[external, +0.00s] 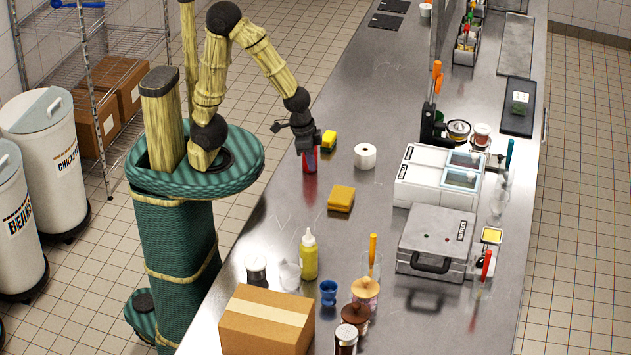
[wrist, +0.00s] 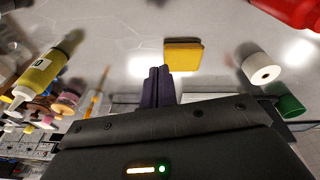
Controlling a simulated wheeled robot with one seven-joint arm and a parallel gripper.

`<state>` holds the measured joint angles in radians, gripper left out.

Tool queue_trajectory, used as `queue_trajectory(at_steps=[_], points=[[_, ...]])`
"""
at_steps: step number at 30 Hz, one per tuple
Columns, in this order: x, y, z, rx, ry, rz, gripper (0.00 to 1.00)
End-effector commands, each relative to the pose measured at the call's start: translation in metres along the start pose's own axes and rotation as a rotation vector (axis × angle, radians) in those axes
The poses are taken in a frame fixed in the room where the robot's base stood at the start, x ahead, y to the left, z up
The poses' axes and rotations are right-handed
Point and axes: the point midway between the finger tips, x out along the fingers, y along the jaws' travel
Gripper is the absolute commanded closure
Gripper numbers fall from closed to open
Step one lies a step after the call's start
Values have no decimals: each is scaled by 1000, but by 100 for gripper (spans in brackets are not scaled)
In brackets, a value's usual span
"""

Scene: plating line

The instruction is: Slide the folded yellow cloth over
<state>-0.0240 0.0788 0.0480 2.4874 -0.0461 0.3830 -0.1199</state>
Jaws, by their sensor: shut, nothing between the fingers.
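The folded yellow cloth (external: 341,197) lies flat on the steel counter, nearer the camera than my gripper (external: 306,140) in the external view. In the wrist view the cloth (wrist: 183,54) is just beyond and slightly right of the fingertips of my gripper (wrist: 159,72). The two dark fingers are together, with nothing between them. My gripper is above the counter and apart from the cloth. No part of the cloth looks covered in either view.
A yellow squeeze bottle (external: 309,256) and cardboard box (external: 266,322) stand at the near end. Counter around the cloth is clear.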

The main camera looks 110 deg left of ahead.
Motion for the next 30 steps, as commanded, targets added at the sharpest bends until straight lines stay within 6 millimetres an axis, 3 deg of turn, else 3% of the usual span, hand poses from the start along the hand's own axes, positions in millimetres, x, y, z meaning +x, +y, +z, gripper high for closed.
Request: queue_trajectory(at_steps=[9,15,19,30], points=[[33,-81,-77,-854,-110,-86,100],[54,-130,-101,-1256,-130,-152,100],[59,-139,-105,-1338,-130,-165,100],[62,-139,-104,-1336,-131,-165,100]])
